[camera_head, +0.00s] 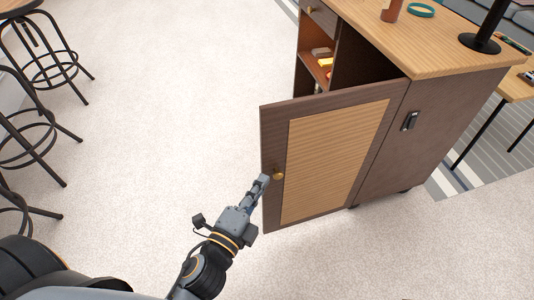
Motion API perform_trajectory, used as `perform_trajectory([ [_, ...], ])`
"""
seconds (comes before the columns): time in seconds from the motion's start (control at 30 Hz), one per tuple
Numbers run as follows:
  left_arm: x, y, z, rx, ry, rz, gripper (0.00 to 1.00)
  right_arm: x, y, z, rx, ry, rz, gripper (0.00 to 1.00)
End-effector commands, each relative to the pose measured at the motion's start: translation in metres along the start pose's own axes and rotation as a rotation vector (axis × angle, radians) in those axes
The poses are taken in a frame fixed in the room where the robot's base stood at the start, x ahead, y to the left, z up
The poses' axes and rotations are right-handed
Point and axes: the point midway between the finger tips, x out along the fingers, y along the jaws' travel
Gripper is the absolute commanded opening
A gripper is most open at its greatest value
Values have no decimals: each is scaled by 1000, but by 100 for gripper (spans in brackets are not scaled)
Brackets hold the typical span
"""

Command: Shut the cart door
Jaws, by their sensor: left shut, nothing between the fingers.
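The wooden cart (437,140) stands at the right with a light wood top. Behind the door, the open compartment shows shelves with small items. My right gripper is not in view.
Several dark stools (42,60) stand along the left. A green ring (421,10) and a black stand (480,43) are on the cart top. A small wooden table (517,86) is at the far right. Pale carpet (185,90) is clear left of the door.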

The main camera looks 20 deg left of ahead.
Motion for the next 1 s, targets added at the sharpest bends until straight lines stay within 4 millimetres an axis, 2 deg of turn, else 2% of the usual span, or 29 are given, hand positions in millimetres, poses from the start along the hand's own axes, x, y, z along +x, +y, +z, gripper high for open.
perform_trajectory([
  [0.07, 17, -3, 0, 4, 2, -4, 0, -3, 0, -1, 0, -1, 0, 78],
  [0.3, 64, -2, 0, 2, 1, -3, 0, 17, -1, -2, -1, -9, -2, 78],
  [0.4, 76, 0, 12, 4, 1, -1, 0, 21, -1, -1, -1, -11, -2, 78],
  [0.63, 90, 1, 27, -1, 0, 2, 0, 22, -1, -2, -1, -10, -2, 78],
  [1.0, 91, 1, 29, -2, 0, 2, 0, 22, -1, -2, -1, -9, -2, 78],
])
